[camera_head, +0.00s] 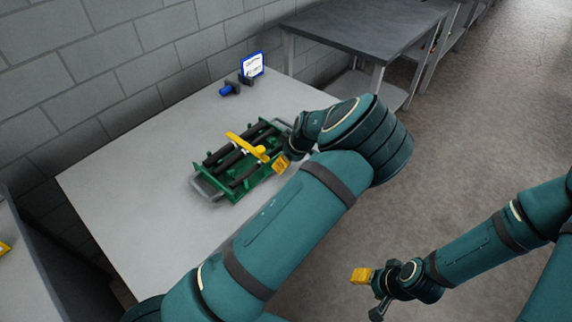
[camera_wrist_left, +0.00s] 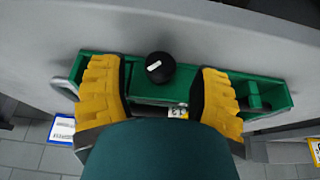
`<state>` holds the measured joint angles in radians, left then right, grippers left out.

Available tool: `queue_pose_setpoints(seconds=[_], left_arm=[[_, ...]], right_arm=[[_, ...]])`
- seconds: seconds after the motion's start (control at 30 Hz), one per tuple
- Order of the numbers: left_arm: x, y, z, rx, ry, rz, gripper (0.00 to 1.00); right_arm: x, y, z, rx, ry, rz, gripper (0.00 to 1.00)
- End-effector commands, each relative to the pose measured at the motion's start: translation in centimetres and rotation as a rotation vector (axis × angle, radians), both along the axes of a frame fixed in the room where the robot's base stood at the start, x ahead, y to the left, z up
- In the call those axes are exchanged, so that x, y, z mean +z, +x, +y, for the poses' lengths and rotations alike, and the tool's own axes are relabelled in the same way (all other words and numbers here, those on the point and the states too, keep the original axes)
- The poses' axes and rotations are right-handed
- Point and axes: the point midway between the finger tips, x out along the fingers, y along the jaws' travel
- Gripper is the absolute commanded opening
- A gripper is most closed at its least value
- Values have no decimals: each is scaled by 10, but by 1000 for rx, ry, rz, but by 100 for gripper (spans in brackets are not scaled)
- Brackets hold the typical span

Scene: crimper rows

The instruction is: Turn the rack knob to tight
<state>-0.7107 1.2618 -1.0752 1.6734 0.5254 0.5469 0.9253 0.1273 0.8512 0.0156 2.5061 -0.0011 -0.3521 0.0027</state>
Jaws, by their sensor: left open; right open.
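The green rack (camera_head: 240,185) lies on the pale table, with dark rods, a yellow bar (camera_head: 243,143) across it and grey end handles. The round black knob (camera_wrist_left: 160,67) with a white pointer mark stands on the rack's green side in the left wrist view. The mark slants up to the right. A label (camera_wrist_left: 178,112) below the knob is mostly hidden. My left gripper (camera_wrist_left: 160,92) is open, its yellow fingers on either side of the knob and apart from it. In the head view my left gripper (camera_head: 281,163) is beside the rack's right end. My right gripper (camera_head: 364,277) is open and empty, away from the table.
A blue-ended dark tool (camera_head: 230,89) and a small blue-framed sign (camera_head: 252,65) stand at the table's back corner by the block wall. A dark grey bench (camera_head: 365,28) stands behind. The pale table (camera_head: 125,185) is clear left of the rack.

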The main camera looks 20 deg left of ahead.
Motion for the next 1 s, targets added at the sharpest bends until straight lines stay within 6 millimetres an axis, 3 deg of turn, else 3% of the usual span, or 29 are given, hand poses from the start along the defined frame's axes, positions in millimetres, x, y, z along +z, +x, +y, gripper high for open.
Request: queue_pose_setpoints(seconds=[0.2, 0.53, 0.7, 1.0], left_arm=[[-16, 2, 7, -1, 1, 0, 62], [-17, 3, 7, -1, 0, -1, 61], [-17, 3, 7, -1, 0, -1, 1], [-15, 4, 6, -5, 20, 53, 0]], right_arm=[[-4, 1, 0, -1, 0, -2, 55], [-4, 1, 0, -1, 0, -3, 55], [-4, 1, 0, -1, 0, -3, 55], [7, 0, 0, 0, 0, 1, 55]])
